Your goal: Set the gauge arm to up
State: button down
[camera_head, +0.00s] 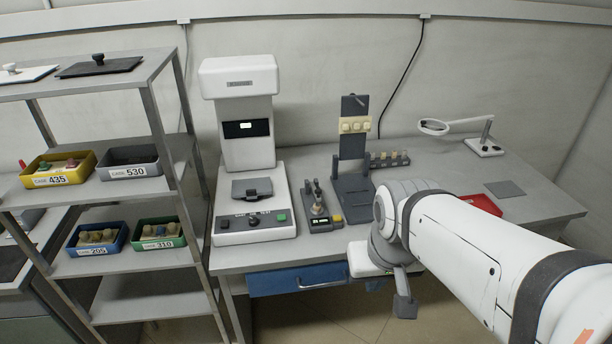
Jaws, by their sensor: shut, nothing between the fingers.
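A small dark gauge-like device (321,207) stands on the bench, with upright dark posts, a round metal part and a green-lit display beside a yellow button. I cannot tell for sure which part is its arm or whether that is up or down. My gripper (404,306) hangs in front of the bench's front edge, right of the blue drawer and apart from the device. It is shut and empty, pointing down; its fingertips are small in the picture.
A white machine (252,205) stands left of the device, and a dark upright stand (353,170) with pale blocks stands right of it. A magnifier lamp (484,146) and a red tray (482,204) are farther right. A shelf rack (160,120) with labelled bins is left. A blue drawer (270,284) is below.

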aim_at(316, 193)
jog(key=u, duration=0.15)
jog(key=k, duration=0.35)
jog(key=z, duration=0.15)
jog(key=i, duration=1.2)
jog(key=u, duration=0.7)
